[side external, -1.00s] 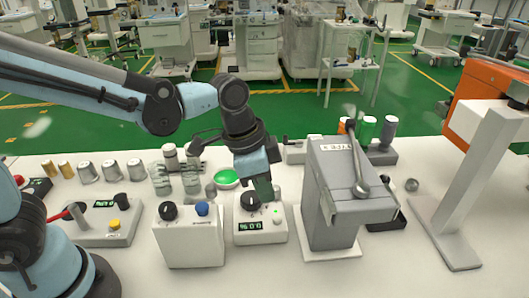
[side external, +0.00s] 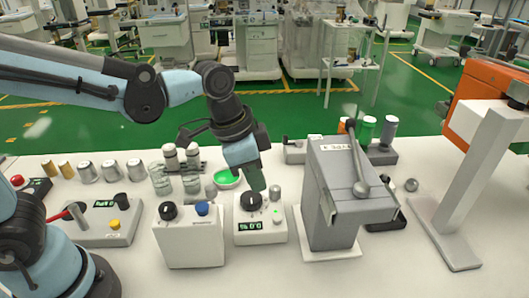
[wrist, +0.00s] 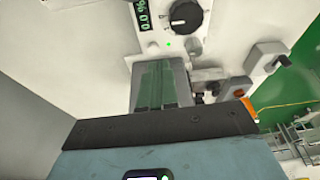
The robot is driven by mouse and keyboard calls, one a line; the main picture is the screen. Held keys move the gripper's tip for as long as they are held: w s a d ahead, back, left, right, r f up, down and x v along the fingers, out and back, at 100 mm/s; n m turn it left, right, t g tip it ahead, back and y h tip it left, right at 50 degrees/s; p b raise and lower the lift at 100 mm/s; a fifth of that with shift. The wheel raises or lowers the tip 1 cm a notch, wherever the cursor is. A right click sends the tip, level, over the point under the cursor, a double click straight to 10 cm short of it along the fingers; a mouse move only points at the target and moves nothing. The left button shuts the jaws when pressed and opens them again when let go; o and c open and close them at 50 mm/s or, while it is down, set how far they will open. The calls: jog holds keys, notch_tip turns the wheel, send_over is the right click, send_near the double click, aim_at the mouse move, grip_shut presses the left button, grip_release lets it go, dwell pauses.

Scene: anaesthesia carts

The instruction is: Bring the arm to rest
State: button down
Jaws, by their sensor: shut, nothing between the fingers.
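My gripper (side external: 257,184) hangs at the end of my bent arm, just behind and above the white dial box (side external: 262,234). Its green-tinted fingers are shut and hold nothing; they also show in the wrist view (wrist: 160,88). The dial box has a black knob (side external: 250,202) and a dark display (side external: 262,225) with green digits. In the wrist view the display (wrist: 145,18) reads 0.0 %, and a small green light shows near the knob. The fingers appear apart from the knob in the wrist view.
A grey housing with a lever (side external: 340,190) stands right of the dial box. A box with black and blue knobs (side external: 188,240) stands left. An orange unit (side external: 490,100) stands far right.

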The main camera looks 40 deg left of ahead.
jog(key=s+a+n+t+y, duration=0.1)
jog(key=s+a+n+t, duration=0.1)
jog(key=a+n, duration=0.2)
jog(key=s+a+r+n+t+y, duration=0.1)
jog(key=a+n, duration=0.3)
jog(key=a, duration=0.5)
jog(key=shift+s+a+t, duration=0.2)
jog(key=shift+s+t, duration=0.7)
